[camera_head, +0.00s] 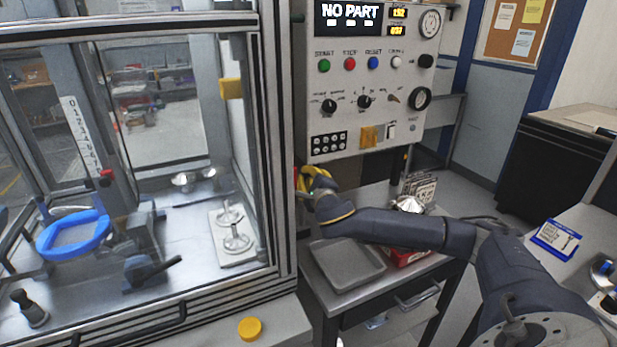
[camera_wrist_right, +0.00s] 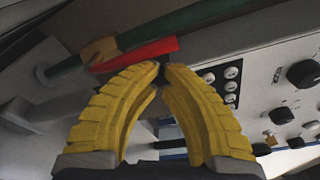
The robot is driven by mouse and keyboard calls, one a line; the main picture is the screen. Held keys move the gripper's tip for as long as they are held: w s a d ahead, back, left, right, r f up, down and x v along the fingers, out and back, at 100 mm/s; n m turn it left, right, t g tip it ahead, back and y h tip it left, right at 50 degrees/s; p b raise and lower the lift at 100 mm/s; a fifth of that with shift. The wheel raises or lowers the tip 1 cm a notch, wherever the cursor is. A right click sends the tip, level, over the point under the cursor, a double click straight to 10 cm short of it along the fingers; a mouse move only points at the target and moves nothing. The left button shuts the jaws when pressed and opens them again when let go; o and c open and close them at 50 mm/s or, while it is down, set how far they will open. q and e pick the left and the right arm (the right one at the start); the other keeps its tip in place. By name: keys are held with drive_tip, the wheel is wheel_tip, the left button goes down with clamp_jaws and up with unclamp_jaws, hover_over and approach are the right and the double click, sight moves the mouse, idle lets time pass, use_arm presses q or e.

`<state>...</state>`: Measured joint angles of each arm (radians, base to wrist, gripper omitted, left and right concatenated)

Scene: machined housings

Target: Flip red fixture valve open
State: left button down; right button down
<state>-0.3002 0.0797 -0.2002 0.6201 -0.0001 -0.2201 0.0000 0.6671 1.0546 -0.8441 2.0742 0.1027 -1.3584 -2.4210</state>
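The red valve handle (camera_wrist_right: 133,55) shows in the right wrist view as a flat lever lying along a green pipe (camera_wrist_right: 190,22), beside a brass valve body (camera_wrist_right: 99,50). My right gripper (camera_wrist_right: 162,68) has yellow ribbed fingers whose tips come together just below the handle's right end. Nothing shows held between them; whether the tips touch the handle I cannot tell. In the head view the right gripper (camera_head: 312,181) is at the panel's lower left edge, beside the enclosure frame, and largely hides the valve there. My left gripper is not in view.
The control panel (camera_head: 315,90), with knobs and buttons and a "NO PART" display, stands right above the gripper. The framed enclosure (camera_head: 283,150) is close on its left. Below are a grey tray (camera_head: 345,275) and a red box (camera_head: 405,257) on a metal cart.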

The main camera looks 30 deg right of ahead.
drive_tip(key=shift+a+r, duration=0.2)
drive_tip(key=shift+a, duration=0.15)
wheel_tip(320, 180, up, 9)
drive_tip(key=shift+w+d+r, duration=0.1)
drive_tip(key=shift+d, duration=0.05)
drive_tip(key=shift+r, duration=0.3)
drive_tip(key=shift+d, duration=0.1)
drive_tip(key=shift+d, duration=0.1)
idle(0.4)
